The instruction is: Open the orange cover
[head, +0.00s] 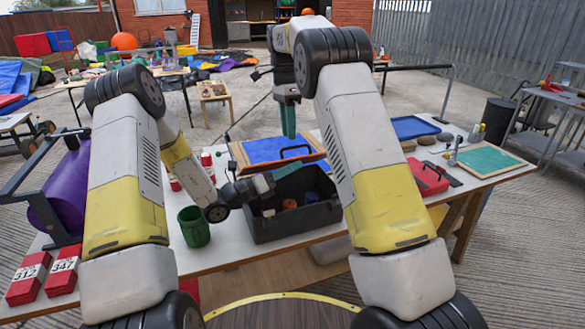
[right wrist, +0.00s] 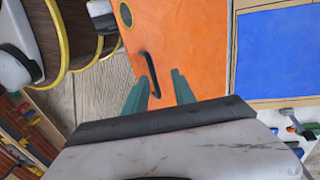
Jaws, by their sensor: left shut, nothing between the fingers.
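The handle appears between and beyond the fingertips, and nothing is gripped. In the head view, my right gripper (head: 288,120) is above the far part of the cover. My left gripper (head: 266,183) is shut and empty, over the black toolbox.
The black open toolbox (head: 292,225) stands at the table's front, with a green cup (head: 194,228) left of it. A red case (head: 428,175) and a green board (head: 488,160) lie to the right. The blue panel (head: 270,147) adjoins the cover.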

